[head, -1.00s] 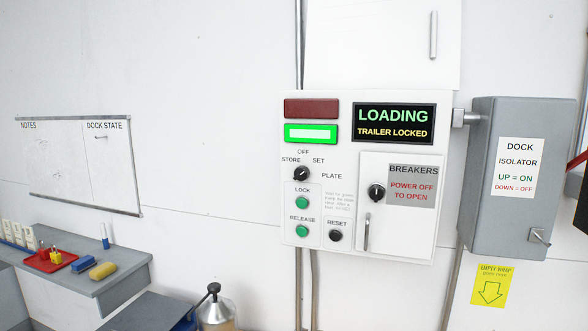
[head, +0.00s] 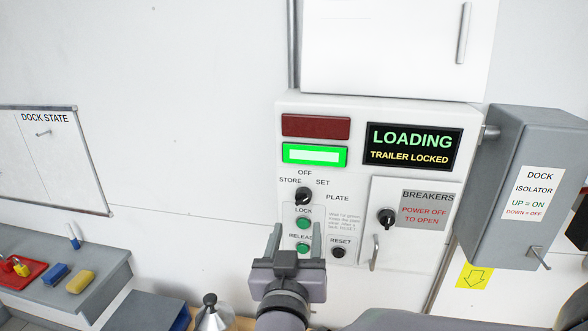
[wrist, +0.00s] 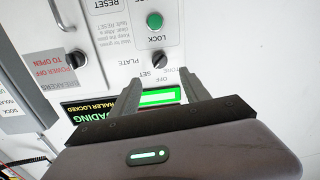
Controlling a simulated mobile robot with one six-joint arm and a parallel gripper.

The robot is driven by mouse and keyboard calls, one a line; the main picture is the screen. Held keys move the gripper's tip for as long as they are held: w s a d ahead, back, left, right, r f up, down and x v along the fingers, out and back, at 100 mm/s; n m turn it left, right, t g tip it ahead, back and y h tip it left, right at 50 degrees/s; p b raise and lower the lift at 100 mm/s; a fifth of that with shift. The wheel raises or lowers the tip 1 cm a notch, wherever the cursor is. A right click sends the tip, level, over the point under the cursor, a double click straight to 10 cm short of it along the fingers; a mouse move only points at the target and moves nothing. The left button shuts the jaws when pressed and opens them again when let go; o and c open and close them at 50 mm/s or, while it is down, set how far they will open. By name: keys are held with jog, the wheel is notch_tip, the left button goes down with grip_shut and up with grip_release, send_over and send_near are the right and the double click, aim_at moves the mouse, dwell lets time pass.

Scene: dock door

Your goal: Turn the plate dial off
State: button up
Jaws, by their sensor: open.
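The plate dial (head: 303,197) is a black round knob on the white control panel (head: 290,112), with STORE, OFF and SET printed around it and PLATE to its right. Its pointer mark is too small to read surely. In the wrist view the dial (wrist: 159,60) shows upside down, beyond and between the fingertips. My gripper (head: 295,229) is open and empty in front of the panel, below the dial in the head view, with its fingers pointing up. It also shows in the wrist view (wrist: 161,73). It does not visibly touch the dial.
Green LOCK (head: 303,223) and RELEASE (head: 302,248) buttons and a black RESET button (head: 339,252) sit below the dial. The breakers door (head: 410,250) with its knob (head: 386,217) is to the right. The grey isolator box (head: 520,210) stands farther right.

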aim_at(302, 201)
jog(key=w+p, duration=0.1)
jog(key=w, duration=0.2)
jog(key=w+d+p, duration=0.1)
jog(key=w, duration=0.2)
jog(key=w+p, duration=0.1)
jog(key=w, duration=0.3)
jog(key=shift+d, duration=0.25)
grip_shut()
